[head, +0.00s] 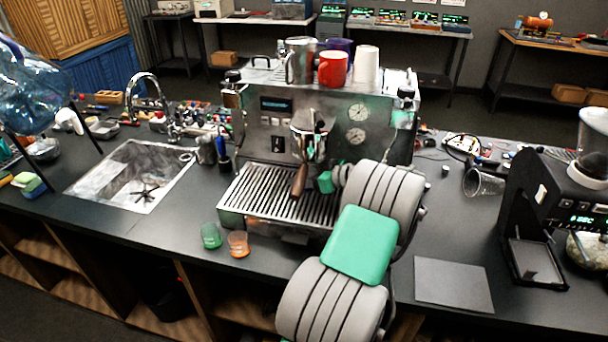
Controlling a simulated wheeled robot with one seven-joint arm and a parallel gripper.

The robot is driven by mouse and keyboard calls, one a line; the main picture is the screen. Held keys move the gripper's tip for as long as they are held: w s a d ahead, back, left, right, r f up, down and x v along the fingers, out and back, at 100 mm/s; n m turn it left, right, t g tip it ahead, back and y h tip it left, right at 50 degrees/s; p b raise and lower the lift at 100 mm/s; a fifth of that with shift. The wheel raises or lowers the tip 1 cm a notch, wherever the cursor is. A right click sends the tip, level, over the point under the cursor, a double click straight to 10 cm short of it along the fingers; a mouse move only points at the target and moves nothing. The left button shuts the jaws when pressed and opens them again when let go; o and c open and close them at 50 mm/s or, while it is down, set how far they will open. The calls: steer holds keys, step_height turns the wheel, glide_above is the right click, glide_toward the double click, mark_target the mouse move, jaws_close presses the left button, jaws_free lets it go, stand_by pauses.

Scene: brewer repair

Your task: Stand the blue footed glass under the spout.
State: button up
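The espresso machine (345,110) stands at the middle of the counter. A portafilter with a brown handle (299,181) hangs from its group head (310,125), over the slatted drip tray (262,198); I cannot make out the spout clearly. My arm reaches in from the lower right. The end of my gripper (326,182) shows as a small green and grey part just right of the handle; its fingers are too hidden to judge. I cannot pick out a blue footed glass; it may be hidden.
A small green glass (211,236) and an orange glass (238,244) stand in front of the drip tray. A clear glass (482,183) lies on its side at right, near a grinder (535,200). A steel pitcher, red mug (333,68) and white cups top the machine. A sink is left.

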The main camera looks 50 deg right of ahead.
steer(key=shift+s+r, duration=0.1)
steer(key=shift+r, duration=0.1)
steer(key=b+v, duration=0.1)
steer(key=v, duration=0.5)
steer(key=shift+s+b, duration=0.15)
steer(key=shift+b, duration=0.2)
steer(key=shift+s+r, duration=0.25)
steer(key=shift+s, duration=0.15)
